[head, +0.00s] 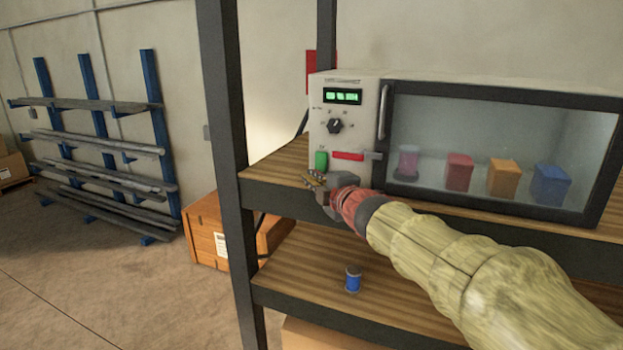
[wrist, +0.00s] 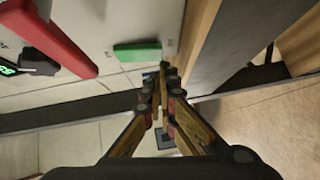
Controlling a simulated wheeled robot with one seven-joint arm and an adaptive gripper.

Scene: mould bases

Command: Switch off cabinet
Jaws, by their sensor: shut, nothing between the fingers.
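The cabinet (head: 345,84) is a pale box with a dark-framed window door, standing on the upper wooden shelf. Its left panel has a lit green display (head: 342,96), a black knob (head: 335,126), a red lever (head: 348,156) and a green switch (head: 321,160). The red lever (wrist: 55,40) and green switch (wrist: 138,51) also show in the wrist view. My gripper (head: 308,180) is shut and empty, just below the green switch in the head view. In the wrist view its fingertips (wrist: 165,75) are close to the switch; I cannot tell whether they touch it.
Several coloured items (head: 502,178) sit behind the cabinet window. A blue spool (head: 353,279) stands on the lower shelf (head: 310,265). A dark shelf post (head: 232,170) rises left of my gripper. An orange crate (head: 207,235) and a pipe rack (head: 100,150) stand further left.

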